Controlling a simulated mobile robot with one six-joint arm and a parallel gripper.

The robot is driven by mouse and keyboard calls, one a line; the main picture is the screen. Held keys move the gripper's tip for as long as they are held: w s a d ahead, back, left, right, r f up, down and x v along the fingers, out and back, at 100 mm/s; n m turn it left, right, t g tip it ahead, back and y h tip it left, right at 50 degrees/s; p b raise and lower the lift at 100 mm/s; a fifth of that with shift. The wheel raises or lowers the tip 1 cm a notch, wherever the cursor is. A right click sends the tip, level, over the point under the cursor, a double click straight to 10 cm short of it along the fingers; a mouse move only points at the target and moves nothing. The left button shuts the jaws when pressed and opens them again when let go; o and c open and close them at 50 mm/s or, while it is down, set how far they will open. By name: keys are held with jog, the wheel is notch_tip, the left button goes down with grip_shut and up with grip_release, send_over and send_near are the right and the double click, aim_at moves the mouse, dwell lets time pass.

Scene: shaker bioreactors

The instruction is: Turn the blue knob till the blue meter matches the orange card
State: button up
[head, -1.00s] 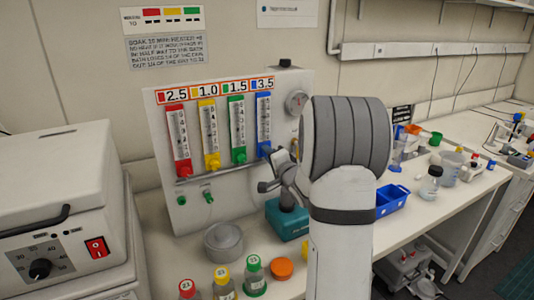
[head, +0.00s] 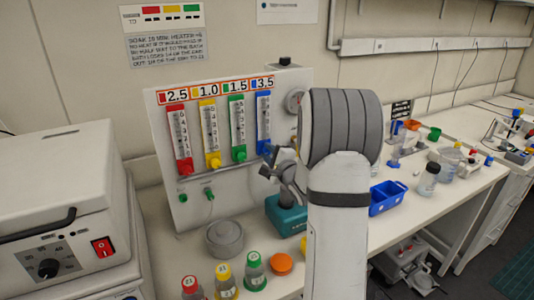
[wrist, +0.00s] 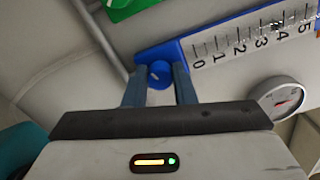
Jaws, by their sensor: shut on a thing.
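The blue meter (head: 263,118) is the rightmost of several upright coloured meters on the white panel. Above it is an orange-edged card reading 3.5 (head: 263,84) with a blue mark. In the wrist view the blue meter's scale (wrist: 250,38) runs from 0 to 5; I cannot make out its float or level. The blue knob (wrist: 160,72) sits at the 0 end of the scale, between the fingers of my gripper (wrist: 157,84), which is shut on it. In the head view my gripper (head: 272,163) is at the foot of the blue meter, hiding most of the knob.
The red (head: 179,135), yellow (head: 210,135) and green (head: 237,130) meters stand to the left. A round gauge (wrist: 281,97) is close by the blue meter. Below are a teal block (head: 286,214), a grey round pot (head: 224,238) and several capped bottles. A blue tray (head: 387,199) is at right.

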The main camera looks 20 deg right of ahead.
dwell(0.3)
jog(key=o, duration=1)
jog(key=shift+r, duration=0.1)
